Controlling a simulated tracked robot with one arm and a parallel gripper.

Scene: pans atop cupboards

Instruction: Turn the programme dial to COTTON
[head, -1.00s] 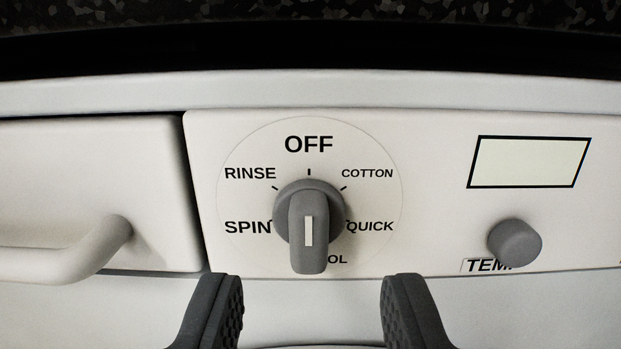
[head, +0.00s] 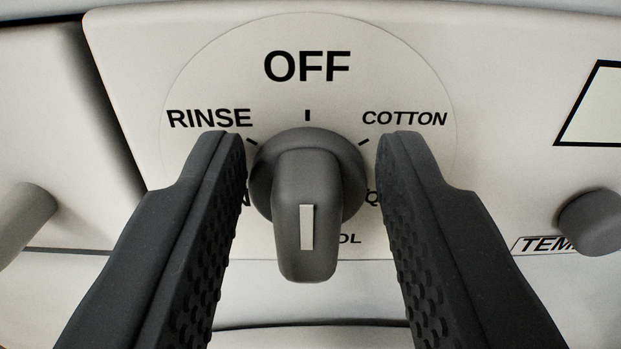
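The programme dial (head: 307,200) is a grey knob with a raised grip bar and a white pointer mark (head: 307,227) on the bar's lower part. The bar stands about vertical in the picture. COTTON (head: 404,118) is printed at the dial's upper right, OFF (head: 307,67) above it and RINSE (head: 210,118) at upper left. The other labels are partly hidden by the dial and my fingers. My gripper (head: 310,145) is open, with one finger on each side of the dial. Gaps show between the fingers and the grip bar.
A smaller grey TEMP knob (head: 594,222) sits to the right, below a display (head: 598,108) cut by the frame edge. A drawer handle (head: 25,215) sticks out at the left. The panel between dial and TEMP knob is flat.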

